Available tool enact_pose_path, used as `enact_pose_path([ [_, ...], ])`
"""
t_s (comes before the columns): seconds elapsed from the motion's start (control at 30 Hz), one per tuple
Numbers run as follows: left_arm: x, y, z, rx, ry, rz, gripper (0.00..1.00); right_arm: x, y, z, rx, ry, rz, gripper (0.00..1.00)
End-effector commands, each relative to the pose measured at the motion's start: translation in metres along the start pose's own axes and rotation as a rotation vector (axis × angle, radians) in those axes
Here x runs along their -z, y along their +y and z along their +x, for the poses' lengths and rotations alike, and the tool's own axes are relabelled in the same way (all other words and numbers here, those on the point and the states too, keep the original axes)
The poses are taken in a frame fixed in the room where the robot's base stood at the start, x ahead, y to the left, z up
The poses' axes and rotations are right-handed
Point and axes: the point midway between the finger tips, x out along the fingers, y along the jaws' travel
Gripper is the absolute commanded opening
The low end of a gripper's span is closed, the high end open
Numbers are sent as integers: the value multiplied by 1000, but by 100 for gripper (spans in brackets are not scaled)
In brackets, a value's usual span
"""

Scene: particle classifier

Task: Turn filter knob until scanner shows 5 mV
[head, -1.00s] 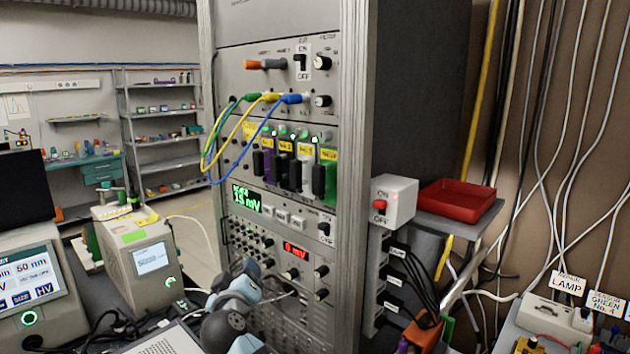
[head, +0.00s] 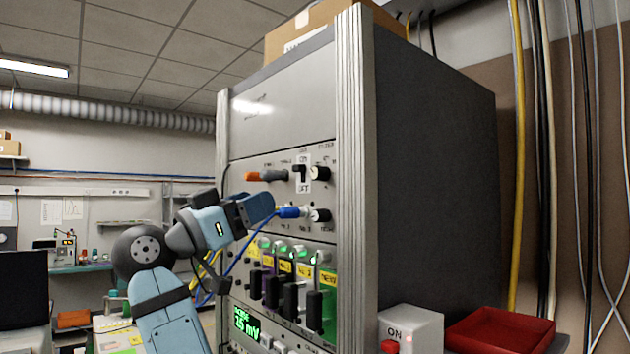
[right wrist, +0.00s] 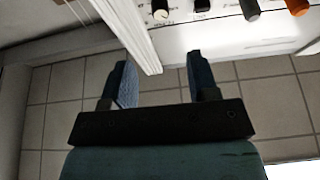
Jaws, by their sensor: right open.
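The rack (head: 435,150) stands in the middle of the head view. Its upper panel carries a small black-and-white knob (head: 319,173) under what looks like the filter label; a similar knob (head: 319,215) sits below it. The green scanner display (head: 247,326) reads in mV; its digits look like 15.
An ON/OFF switch (head: 302,172) and an orange-handled part (head: 266,176) are left of the upper knob. A blue plug (head: 290,212) with its cable is close to my gripper. A red tray (head: 500,330) and a white switch box (head: 412,328) are right of the rack.

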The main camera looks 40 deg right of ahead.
Motion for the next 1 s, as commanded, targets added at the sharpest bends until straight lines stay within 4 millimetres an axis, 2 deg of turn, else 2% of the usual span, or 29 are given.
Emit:
enact_pose_path([
  [0.17,6,-3,-4,4,2,7,0,2,1,23,-4,0,0,54],
  [0.4,14,-4,-11,6,-3,11,0,2,0,75,-4,0,-2,54],
  [0.6,22,-3,-16,4,-1,10,0,2,0,112,-1,1,-1,54],
  [0.8,28,-1,-19,3,3,9,0,0,0,132,0,0,-1,54],
  [1.0,30,-1,-20,2,5,8,0,0,0,136,1,1,-1,54],
])
